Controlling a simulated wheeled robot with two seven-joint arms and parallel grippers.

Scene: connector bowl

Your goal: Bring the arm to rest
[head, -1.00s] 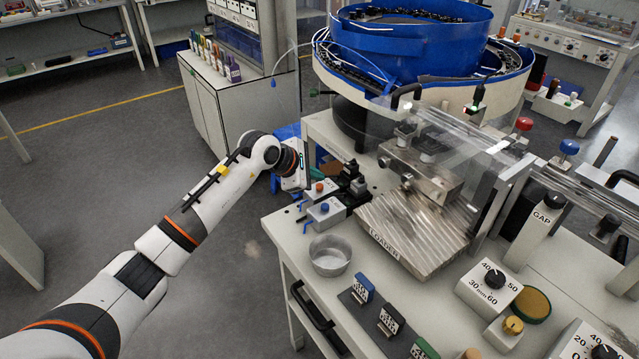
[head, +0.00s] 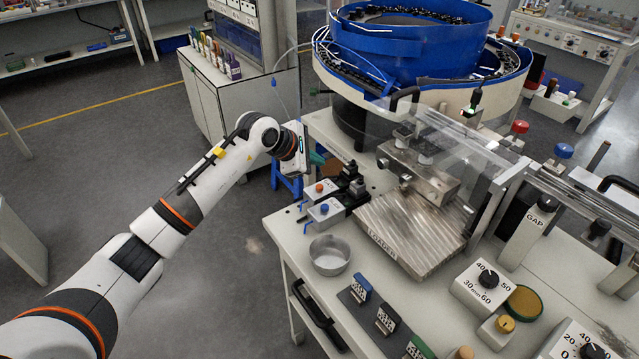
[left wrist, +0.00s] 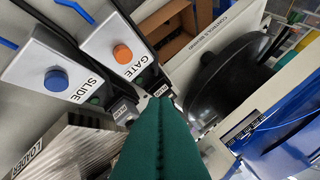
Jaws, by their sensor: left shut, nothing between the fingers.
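My left arm reaches in from the left in the head view, with its hand (head: 301,148) near the back left edge of the bench, beyond the two switch boxes. In the left wrist view my left gripper (left wrist: 160,98) shows as dark green fingers pressed together, shut with nothing held. My right gripper is not in view.
A metal bowl (head: 330,255) stands at the bench's front left edge, near the ribbed LOADER plate (head: 405,235). A big blue bowl feeder (head: 415,45) stands behind. A clear guard (head: 465,140) covers the fixture. Open floor (head: 215,265) lies left of the bench.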

